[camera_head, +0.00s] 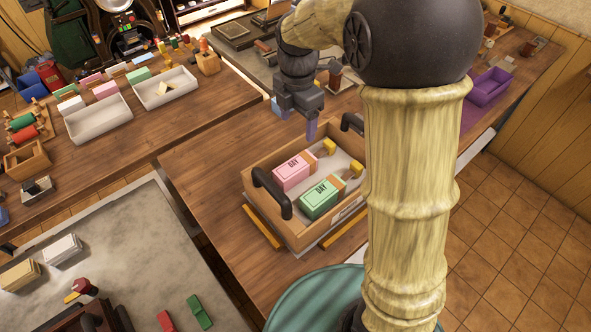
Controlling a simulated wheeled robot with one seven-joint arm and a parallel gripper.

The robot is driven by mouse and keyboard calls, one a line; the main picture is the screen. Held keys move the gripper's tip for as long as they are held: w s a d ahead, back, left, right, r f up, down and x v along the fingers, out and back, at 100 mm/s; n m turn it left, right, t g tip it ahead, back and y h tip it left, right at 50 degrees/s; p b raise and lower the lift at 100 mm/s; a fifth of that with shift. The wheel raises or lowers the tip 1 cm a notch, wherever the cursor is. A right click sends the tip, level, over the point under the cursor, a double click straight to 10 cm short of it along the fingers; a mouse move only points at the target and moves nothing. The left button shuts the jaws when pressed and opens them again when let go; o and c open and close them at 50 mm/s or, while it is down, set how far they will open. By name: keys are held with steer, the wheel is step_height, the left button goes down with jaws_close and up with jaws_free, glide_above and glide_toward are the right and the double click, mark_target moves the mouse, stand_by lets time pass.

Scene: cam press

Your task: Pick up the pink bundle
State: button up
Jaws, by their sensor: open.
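The pink bundle (294,171) is a box-shaped block with dark lettering and an orange band at its right end. It lies in a wooden tray (266,211) with black handles, on the wooden table. A green bundle (319,198) of like shape lies beside it, nearer the camera. My gripper (311,130) points down with purple fingers, open and empty, above the far side of the tray. It is apart from the pink bundle, up and to its right in the picture.
Small yellow pieces (329,147) are in the tray behind the bundles. The tray's walls and black handle (271,193) stand up around them. White bins (98,118) with colored blocks are on the left table. A purple bin (487,88) stands at right. The table left of the tray is clear.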

steer(key=p, duration=0.1)
glide_above(296, 165)
step_height(296, 165, down, 10)
steer(key=shift+d+r, duration=0.15)
steer(key=shift+r, duration=0.05)
steer(key=shift+a+f+p, duration=0.2)
steer(key=shift+f+p, duration=0.55)
steer(key=shift+f, duration=1.85)
steer(key=c, duration=1.2)
